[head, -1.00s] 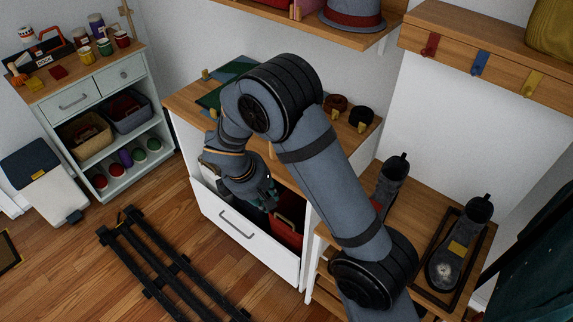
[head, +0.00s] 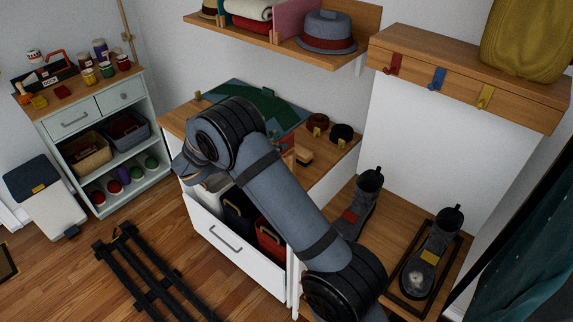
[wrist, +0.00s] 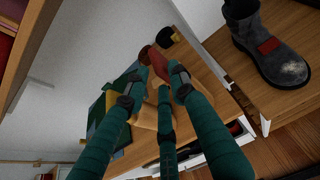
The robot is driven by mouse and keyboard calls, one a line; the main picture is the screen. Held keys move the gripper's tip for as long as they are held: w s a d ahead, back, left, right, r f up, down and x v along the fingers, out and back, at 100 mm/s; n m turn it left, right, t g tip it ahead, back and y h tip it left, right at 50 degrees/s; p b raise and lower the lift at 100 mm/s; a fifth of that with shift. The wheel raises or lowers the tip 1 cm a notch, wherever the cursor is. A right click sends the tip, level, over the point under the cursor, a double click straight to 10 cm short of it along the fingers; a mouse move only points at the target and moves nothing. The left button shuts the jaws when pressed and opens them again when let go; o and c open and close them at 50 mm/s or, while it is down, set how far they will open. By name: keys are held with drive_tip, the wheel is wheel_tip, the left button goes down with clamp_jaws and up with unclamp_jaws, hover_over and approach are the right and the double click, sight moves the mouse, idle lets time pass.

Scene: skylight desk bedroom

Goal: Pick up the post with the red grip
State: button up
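My gripper (wrist: 157,80) has teal fingers with dark joints, and its tips are spread apart in the wrist view. A red piece (wrist: 158,65), which looks like the red grip, shows between and just beyond the fingertips. I cannot clearly see a gap or a contact there. A small red patch (head: 287,142) shows beside my arm over the wooden top in the head view. The rest of the post is not clear, as fingers and arm cover that area. My forearm hides most of the gripper in the head view.
The wooden top holds a green board (head: 262,103), a dark red roll (head: 317,122) and a black roll (head: 342,132). The white drawer (head: 215,235) below stands open with a red item (head: 270,238) inside. Boots (head: 360,205) stand on a bench at right. A shelf (head: 270,45) hangs above.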

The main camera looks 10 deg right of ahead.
sight(285, 142)
drive_tip(key=p+x, duration=0.2)
drive_tip(key=x, duration=0.4)
drive_tip(key=shift+a+f+p, duration=0.1)
drive_tip(key=shift+f+p, duration=0.1)
drive_tip(key=shift+p, duration=0.2)
drive_tip(key=shift+a, duration=0.1)
drive_tip(key=shift+c, duration=0.5)
clamp_jaws()
